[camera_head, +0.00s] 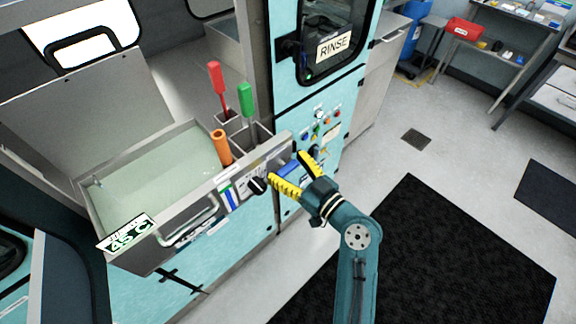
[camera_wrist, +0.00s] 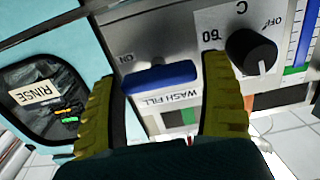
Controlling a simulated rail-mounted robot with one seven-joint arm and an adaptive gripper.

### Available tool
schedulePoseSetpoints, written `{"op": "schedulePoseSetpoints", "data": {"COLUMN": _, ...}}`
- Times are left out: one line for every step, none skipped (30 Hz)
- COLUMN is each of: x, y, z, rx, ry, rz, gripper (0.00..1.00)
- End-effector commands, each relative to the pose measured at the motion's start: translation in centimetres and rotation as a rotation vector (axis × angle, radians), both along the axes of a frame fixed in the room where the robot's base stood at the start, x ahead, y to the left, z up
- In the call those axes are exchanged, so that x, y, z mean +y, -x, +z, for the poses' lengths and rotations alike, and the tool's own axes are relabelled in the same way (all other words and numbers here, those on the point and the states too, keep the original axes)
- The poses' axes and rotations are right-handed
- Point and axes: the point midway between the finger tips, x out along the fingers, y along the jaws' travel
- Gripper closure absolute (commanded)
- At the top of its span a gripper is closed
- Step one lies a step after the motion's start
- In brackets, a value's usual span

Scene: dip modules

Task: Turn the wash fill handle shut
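The wash fill handle (camera_wrist: 160,77) is a blue bar on a steel panel, lying crosswise in the wrist view. A "WASH FILL" label (camera_wrist: 178,98) is below it, and an "ON" mark (camera_wrist: 127,57) is near its left end. In the head view the blue handle (camera_head: 289,168) shows at the right end of the bath's front panel. My gripper (camera_head: 287,166) has yellow fingers and is open. In the wrist view my gripper (camera_wrist: 156,72) has one finger on each side of the handle, with gaps visible. Whether the fingertips reach past its face is unclear.
A black temperature knob (camera_wrist: 252,52) is close to the right finger; it also shows in the head view (camera_head: 258,185). A rinse door (camera_head: 333,45) is behind.

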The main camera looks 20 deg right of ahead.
Motion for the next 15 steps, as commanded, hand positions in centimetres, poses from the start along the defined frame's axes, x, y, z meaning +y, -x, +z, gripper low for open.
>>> {"op": "schedulePoseSetpoints", "data": {"x": -0.02, "y": 0.02, "z": 0.0, "rx": 0.0, "ry": 0.0, "rz": 0.0, "gripper": 0.33}}
{"op": "schedulePoseSetpoints", "data": {"x": -0.01, "y": 0.02, "z": 0.0, "rx": 0.0, "ry": 0.0, "rz": 0.0, "gripper": 0.39}}
{"op": "schedulePoseSetpoints", "data": {"x": -0.01, "y": 0.03, "z": 0.01, "rx": 0.0, "ry": 0.0, "rz": 0.0, "gripper": 0.46}}
{"op": "schedulePoseSetpoints", "data": {"x": -0.01, "y": 0.03, "z": 0.01, "rx": 0.0, "ry": 0.0, "rz": 0.0, "gripper": 0.52}}
{"op": "schedulePoseSetpoints", "data": {"x": -0.02, "y": 0.03, "z": 0.01, "rx": 0.0, "ry": 0.0, "rz": 0.0, "gripper": 0.58}}
{"op": "schedulePoseSetpoints", "data": {"x": -0.01, "y": 0.03, "z": 0.01, "rx": 0.0, "ry": 0.0, "rz": 0.0, "gripper": 0.66}}
{"op": "schedulePoseSetpoints", "data": {"x": -0.01, "y": 0.03, "z": 0.02, "rx": 0.0, "ry": 0.0, "rz": 0.0, "gripper": 0.67}}
{"op": "schedulePoseSetpoints", "data": {"x": -0.01, "y": 0.04, "z": 0.02, "rx": 0.0, "ry": 0.0, "rz": 0.0, "gripper": 0.67}}
{"op": "schedulePoseSetpoints", "data": {"x": -0.02, "y": 0.03, "z": 0.02, "rx": 0.0, "ry": -0.001, "rz": 0.0, "gripper": 0.67}}
{"op": "schedulePoseSetpoints", "data": {"x": -0.02, "y": 0.03, "z": 0.02, "rx": 0.001, "ry": -0.002, "rz": 0.0, "gripper": 0.67}}
{"op": "schedulePoseSetpoints", "data": {"x": -0.02, "y": 0.03, "z": 0.02, "rx": 0.001, "ry": -0.004, "rz": 0.0, "gripper": 0.67}}
{"op": "schedulePoseSetpoints", "data": {"x": -0.02, "y": 0.03, "z": 0.02, "rx": 0.002, "ry": -0.008, "rz": 0.0, "gripper": 0.67}}
{"op": "schedulePoseSetpoints", "data": {"x": -0.04, "y": 0.04, "z": 0.02, "rx": 0.003, "ry": -0.012, "rz": 0.0, "gripper": 0.67}}
{"op": "schedulePoseSetpoints", "data": {"x": -0.04, "y": 0.04, "z": 0.02, "rx": 0.005, "ry": -0.016, "rz": 0.0, "gripper": 0.67}}
{"op": "schedulePoseSetpoints", "data": {"x": -0.04, "y": 0.04, "z": 0.01, "rx": 0.008, "ry": -0.025, "rz": 0.0, "gripper": 0.67}}
